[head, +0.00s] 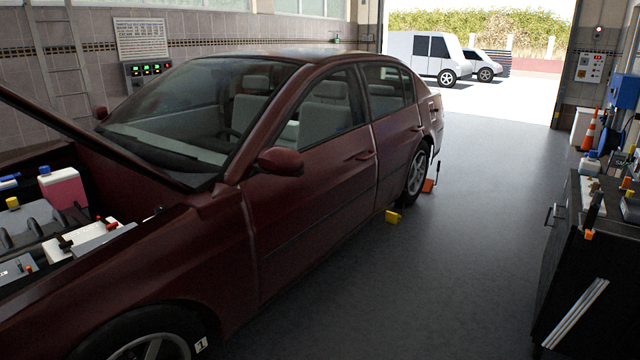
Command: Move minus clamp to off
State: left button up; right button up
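A whitish box that looks like the car battery (88,240) sits in the open engine bay at the lower left. A small black piece (65,243) on its left end may be the minus clamp; it is too small to tell whether it sits on a post. A small red piece (111,225) shows at its right end. Neither of my grippers is in view.
The dark red car (320,212) fills the left and middle, its raised hood crossing the upper left. A pink bottle (63,188) stands behind the battery. A cluttered dark workbench (585,270) is at the right. The grey floor between is mostly clear.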

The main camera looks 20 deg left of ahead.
aim_at(63, 244)
jog(key=i+j+u, duration=0.1)
jog(key=i+u, duration=0.25)
jog(key=u, duration=0.15)
jog(key=i+u, duration=0.35)
jog(key=u, duration=0.15)
jog(key=i+l+u, duration=0.15)
jog(key=i+u, duration=0.3)
jog(key=i+l+u, duration=0.1)
jog(key=i+u, duration=0.25)
jog(key=k, duration=0.05)
